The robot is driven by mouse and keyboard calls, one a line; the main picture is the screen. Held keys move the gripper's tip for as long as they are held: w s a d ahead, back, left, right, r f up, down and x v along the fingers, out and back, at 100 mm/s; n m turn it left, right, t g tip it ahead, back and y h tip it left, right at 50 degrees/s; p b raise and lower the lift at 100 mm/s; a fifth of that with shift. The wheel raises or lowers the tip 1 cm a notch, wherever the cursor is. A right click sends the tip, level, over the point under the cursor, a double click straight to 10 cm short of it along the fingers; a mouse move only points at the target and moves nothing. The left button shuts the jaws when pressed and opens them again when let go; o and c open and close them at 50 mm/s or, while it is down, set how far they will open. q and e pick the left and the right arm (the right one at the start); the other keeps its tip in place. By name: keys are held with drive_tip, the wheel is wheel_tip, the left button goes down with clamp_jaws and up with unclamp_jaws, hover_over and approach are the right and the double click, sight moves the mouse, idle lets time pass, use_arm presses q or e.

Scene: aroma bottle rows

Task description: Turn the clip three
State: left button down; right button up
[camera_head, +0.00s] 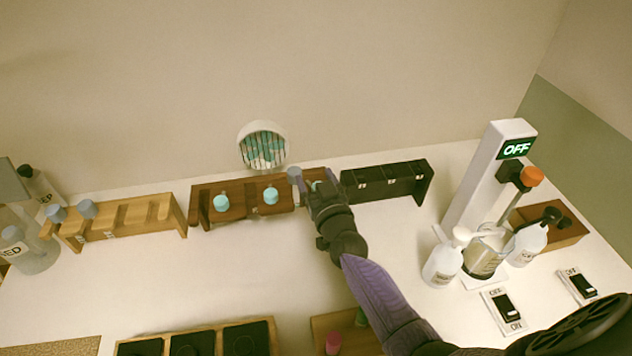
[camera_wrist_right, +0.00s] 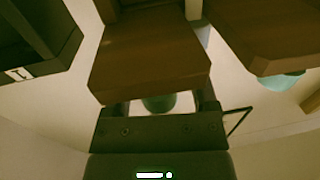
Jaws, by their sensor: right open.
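No label or number in view marks out clip three. The dark brown rack (camera_head: 242,187) stands in the middle at the wall, with teal-capped bottles (camera_head: 221,203) in it. My right gripper (camera_head: 316,186) is at its right end, in front of a partly hidden teal cap. In the right wrist view, a brown rack block (camera_wrist_right: 150,62) fills the middle. A teal round piece (camera_wrist_right: 158,103) shows below it, between the parts of my open right gripper (camera_wrist_right: 158,108); I cannot tell whether they touch. My left gripper is not in view.
A black rack (camera_head: 385,185) stands close on the right, a light wood rack (camera_head: 118,217) on the left. A white dispenser (camera_head: 487,180) reading OFF, pump bottles (camera_head: 442,262) and switches (camera_head: 503,309) are at right.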

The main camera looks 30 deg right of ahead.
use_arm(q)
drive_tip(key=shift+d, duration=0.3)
use_arm(e)
drive_tip(key=shift+w, duration=0.1)
